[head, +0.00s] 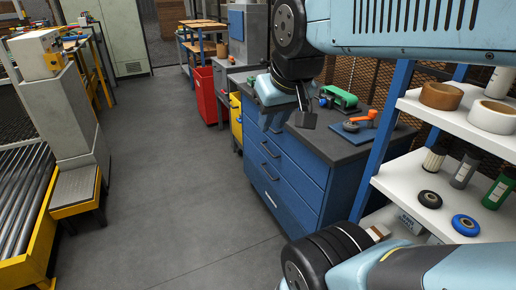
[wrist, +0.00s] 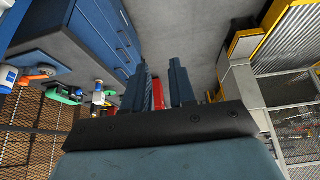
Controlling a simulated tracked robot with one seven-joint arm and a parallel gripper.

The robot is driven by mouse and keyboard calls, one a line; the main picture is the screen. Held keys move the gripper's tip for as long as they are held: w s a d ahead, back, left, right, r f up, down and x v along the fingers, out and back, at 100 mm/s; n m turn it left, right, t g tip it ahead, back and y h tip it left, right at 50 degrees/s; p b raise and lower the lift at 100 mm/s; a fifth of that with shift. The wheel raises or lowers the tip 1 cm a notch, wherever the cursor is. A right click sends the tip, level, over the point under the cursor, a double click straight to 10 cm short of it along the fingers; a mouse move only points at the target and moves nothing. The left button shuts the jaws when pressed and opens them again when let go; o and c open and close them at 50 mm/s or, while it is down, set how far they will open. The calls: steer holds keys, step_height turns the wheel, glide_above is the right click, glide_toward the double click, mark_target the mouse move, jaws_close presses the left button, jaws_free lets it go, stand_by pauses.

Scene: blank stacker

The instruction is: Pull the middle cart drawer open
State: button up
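The blue drawer cart (head: 345,168) stands right of centre in the head view under a dark worktop. Its front faces left and carries several drawers with bar handles. The middle drawer (head: 283,182) looks shut, flush with the others. In the wrist view the drawer fronts (wrist: 105,32) are at the upper left, to the left of the fingers. My gripper (head: 303,112) is above the worktop near the cart's front edge, apart from the handles. In the wrist view its two fingers (wrist: 159,72) stand apart with nothing between them.
On the worktop (head: 338,139) lie a green tool (head: 341,98) and an orange-handled item (head: 362,120). A white shelf (head: 440,190) with tape rolls is at the right. Red (head: 201,94) and yellow (head: 236,120) bins stand behind. The floor left of the cart is clear.

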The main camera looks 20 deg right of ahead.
steer(key=w+d+f+n+g+h, duration=0.2)
steer(key=w+d+n, duration=0.2)
steer(key=w, duration=0.5)
steer(key=w+d+f+n+g+h, duration=0.15)
steer(key=w+d+n, duration=0.3)
steer(key=w, duration=0.45)
steer(key=w+d+f+n+g+h, duration=0.1)
steer(key=w+d+f+n+h, duration=0.2)
steer(key=w+f, duration=0.4)
steer(key=w+d+f+n+g+h, duration=0.1)
steer(key=w+d+f+n+h, duration=0.15)
steer(key=w+f+n, duration=0.45)
steer(key=w+d+f+n+h, duration=0.25)
steer(key=w+f, duration=0.35)
steer(key=w, duration=0.3)
steer(key=n+t+h, duration=0.3)
steer(key=n+t, duration=0.4)
steer(key=n, duration=1.2)
glide_toward(267, 150)
steer(key=x, duration=1)
steer(key=shift+d+f, duration=0.2)
steer(key=shift+f, duration=0.2)
